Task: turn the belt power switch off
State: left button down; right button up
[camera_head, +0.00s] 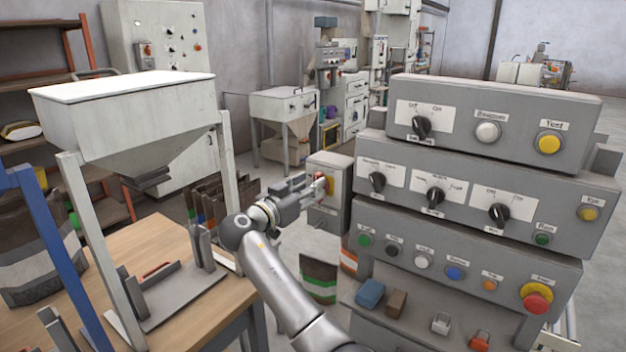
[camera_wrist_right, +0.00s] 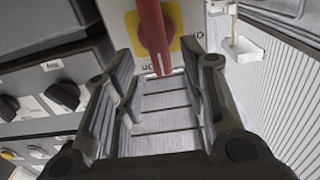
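The belt power switch is a red rotary handle (camera_wrist_right: 153,35) on a yellow plate (camera_wrist_right: 131,25), mounted on a grey box (camera_head: 340,178). In the right wrist view the handle runs up and down in the picture, its lower end pointing into the gap between my fingers. My right gripper (camera_head: 316,187) is at the front of the box in the head view. In the wrist view the right gripper (camera_wrist_right: 162,85) is open, with nothing gripped. I cannot tell whether a finger touches the handle. My left gripper is out of view.
A stacked grey control console (camera_head: 480,235) with knobs and buttons stands close on the right. A hopper (camera_head: 130,115) on a frame and a wooden table (camera_head: 150,245) are on the left. Bags (camera_head: 319,278) stand on the floor below the box.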

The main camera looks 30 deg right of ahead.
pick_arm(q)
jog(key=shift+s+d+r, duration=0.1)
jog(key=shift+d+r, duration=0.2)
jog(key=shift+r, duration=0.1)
pick_arm(e)
jog(key=x, duration=0.2)
jog(key=shift+w+d, duration=0.15)
jog(key=shift+d, duration=0.1)
jog(key=shift+c, duration=0.7)
grip_shut()
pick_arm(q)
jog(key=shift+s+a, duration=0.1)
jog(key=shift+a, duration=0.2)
pick_arm(e)
jog(key=shift+f, duration=0.1)
